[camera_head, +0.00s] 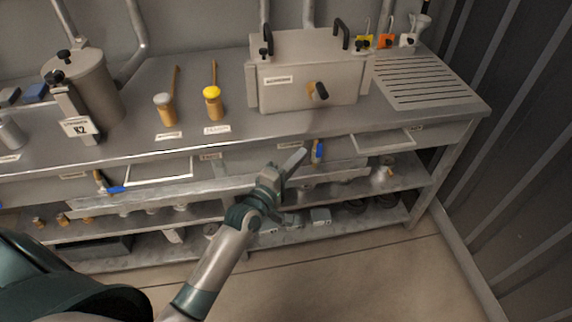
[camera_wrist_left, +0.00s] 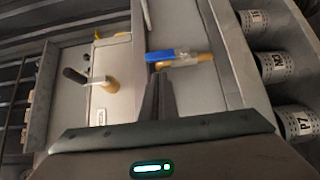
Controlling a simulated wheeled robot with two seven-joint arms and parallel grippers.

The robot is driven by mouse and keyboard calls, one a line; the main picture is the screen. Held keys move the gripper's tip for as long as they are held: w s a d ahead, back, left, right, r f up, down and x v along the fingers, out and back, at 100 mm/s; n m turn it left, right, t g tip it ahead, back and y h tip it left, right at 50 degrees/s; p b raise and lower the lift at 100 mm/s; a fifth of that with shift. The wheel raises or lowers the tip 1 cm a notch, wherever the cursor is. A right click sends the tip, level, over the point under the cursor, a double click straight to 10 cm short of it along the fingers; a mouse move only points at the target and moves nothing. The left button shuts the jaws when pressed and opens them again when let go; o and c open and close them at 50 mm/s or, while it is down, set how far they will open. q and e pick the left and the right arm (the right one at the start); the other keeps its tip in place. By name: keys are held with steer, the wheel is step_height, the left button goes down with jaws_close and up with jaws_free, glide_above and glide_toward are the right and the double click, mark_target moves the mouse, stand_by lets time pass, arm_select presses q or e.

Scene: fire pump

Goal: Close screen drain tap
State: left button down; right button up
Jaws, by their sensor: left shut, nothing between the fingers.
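A drain tap with a blue handle (camera_head: 318,151) hangs under the bench's front edge, below the metal box (camera_head: 309,83). In the left wrist view its blue handle (camera_wrist_left: 167,56) lies crosswise, with the brass part (camera_wrist_left: 197,62) at its right end. My left gripper (camera_head: 300,155) is shut and empty, just left of this tap in the head view. In the wrist view its fingertips (camera_wrist_left: 160,76) point at the tap, just below the handle in the picture; I cannot tell whether they touch it. My right gripper is not in view.
A second blue-handled tap (camera_head: 112,188) sits under the bench at left. The metal bench (camera_head: 225,142) has shelves with several fittings below it. The box carries a black-handled knob (camera_head: 318,91). Numbered cylinders (camera_wrist_left: 285,68) show at the wrist view's right. The floor in front is clear.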

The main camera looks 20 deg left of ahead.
mark_target(319, 154)
arm_select(q)
steer(key=shift+w+d+r, duration=0.15)
steer(key=shift+w+d, duration=0.2)
steer(key=shift+d, duration=0.15)
steer(key=shift+w+d, duration=0.3)
steer(key=shift+d, duration=0.2)
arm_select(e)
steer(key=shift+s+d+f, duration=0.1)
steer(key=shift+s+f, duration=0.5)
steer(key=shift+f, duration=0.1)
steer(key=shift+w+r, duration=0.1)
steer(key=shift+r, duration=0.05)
arm_select(q)
steer(key=shift+p, duration=0.3)
steer(key=shift+w, duration=0.1)
steer(key=shift+d+r+p, duration=0.1)
steer(key=shift+p, duration=0.35)
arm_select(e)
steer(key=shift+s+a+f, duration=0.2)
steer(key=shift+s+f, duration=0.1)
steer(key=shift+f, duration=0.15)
arm_select(q)
steer(key=shift+m+g+p, duration=0.3)
steer(key=shift+p, duration=0.05)
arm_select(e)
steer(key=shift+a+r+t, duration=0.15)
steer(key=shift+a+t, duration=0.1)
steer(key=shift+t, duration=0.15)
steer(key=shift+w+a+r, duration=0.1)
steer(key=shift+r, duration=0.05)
